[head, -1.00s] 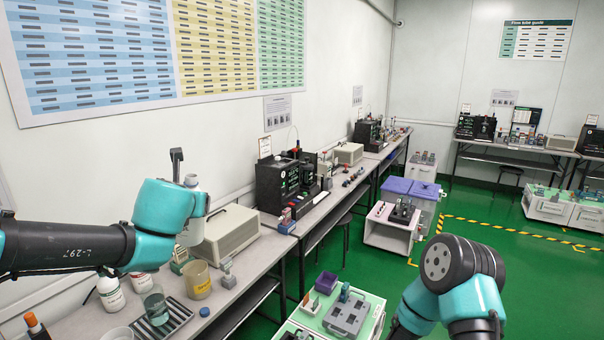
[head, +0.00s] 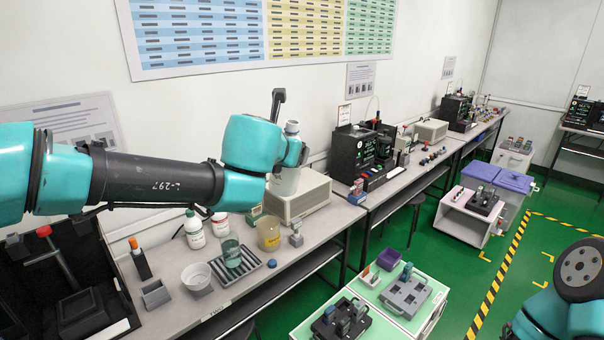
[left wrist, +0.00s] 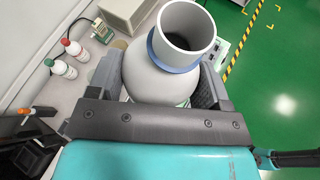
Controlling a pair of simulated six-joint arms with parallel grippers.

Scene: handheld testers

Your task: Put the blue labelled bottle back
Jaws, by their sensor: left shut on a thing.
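My left gripper (left wrist: 165,88) is shut on a pale bottle (left wrist: 158,72) with a wide open mouth and a blue ring at its neck. The bottle also shows in the head view (head: 285,181), held upright above the bench, in front of the beige box. Its label is mostly hidden. A white bottle with a green cap (head: 194,232) and one with a red cap (head: 220,224) stand on the bench, left of and below the held bottle. Of my right arm only a link shows at the lower right edge; its gripper is out of view.
A beaker (head: 231,252) stands on a dark ribbed tray (head: 250,275). A yellowish beaker (head: 268,234), a white bowl (head: 197,279) and the beige box (head: 318,190) crowd the bench (head: 215,303). A green-topped cart (head: 400,318) stands in front; green floor lies right.

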